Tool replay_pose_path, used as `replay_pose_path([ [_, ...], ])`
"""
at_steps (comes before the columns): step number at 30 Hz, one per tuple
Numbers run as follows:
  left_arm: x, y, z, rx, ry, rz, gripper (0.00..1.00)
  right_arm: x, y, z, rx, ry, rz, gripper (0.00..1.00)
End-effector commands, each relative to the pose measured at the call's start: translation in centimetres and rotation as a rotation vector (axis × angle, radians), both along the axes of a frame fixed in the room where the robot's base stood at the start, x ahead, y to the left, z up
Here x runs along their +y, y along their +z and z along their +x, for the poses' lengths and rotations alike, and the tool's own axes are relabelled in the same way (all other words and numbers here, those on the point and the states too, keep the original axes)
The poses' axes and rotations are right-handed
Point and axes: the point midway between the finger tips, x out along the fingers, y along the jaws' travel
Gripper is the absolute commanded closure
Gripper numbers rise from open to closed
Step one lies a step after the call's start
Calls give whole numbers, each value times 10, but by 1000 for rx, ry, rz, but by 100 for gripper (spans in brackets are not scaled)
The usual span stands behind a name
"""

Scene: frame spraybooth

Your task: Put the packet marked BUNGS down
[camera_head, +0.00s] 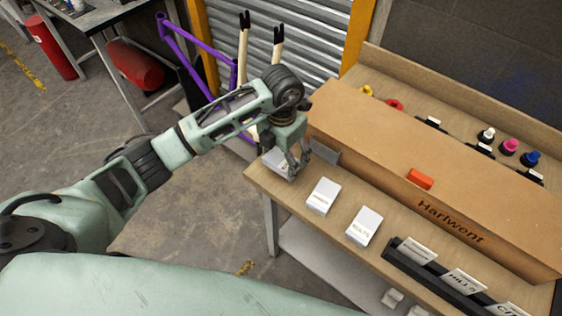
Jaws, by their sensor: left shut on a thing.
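My left gripper (298,160) is shut on a white packet (279,165) at the near left corner of the wooden bench (268,184). The packet is partly hidden by the fingers, and I cannot read its label. I cannot tell whether it touches the bench top. Two more white packets lie on the bench to the right, one close by (323,195) and one further along (363,226). Their small printed labels are too blurred to read surely. My right gripper is not in view.
A long brown box (420,168) marked Harlwent runs behind the packets. A black rack (430,265) with labelled cards stands at the right. A small grey plate (325,152) is near the gripper. A purple frame (205,55) stands behind my arm.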

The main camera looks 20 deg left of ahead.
Motion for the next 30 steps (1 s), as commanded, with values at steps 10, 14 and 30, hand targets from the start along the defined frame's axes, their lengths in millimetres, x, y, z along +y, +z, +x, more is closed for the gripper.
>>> replay_pose_path([
  [10, 2, -38, -1, 3, 0, 0, 53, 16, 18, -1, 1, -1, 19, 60],
  [14, 2, -42, 0, -1, -1, 0, 53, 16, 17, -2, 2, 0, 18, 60],
  [30, 2, -45, 0, 0, -1, 0, 7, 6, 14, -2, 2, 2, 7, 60],
])
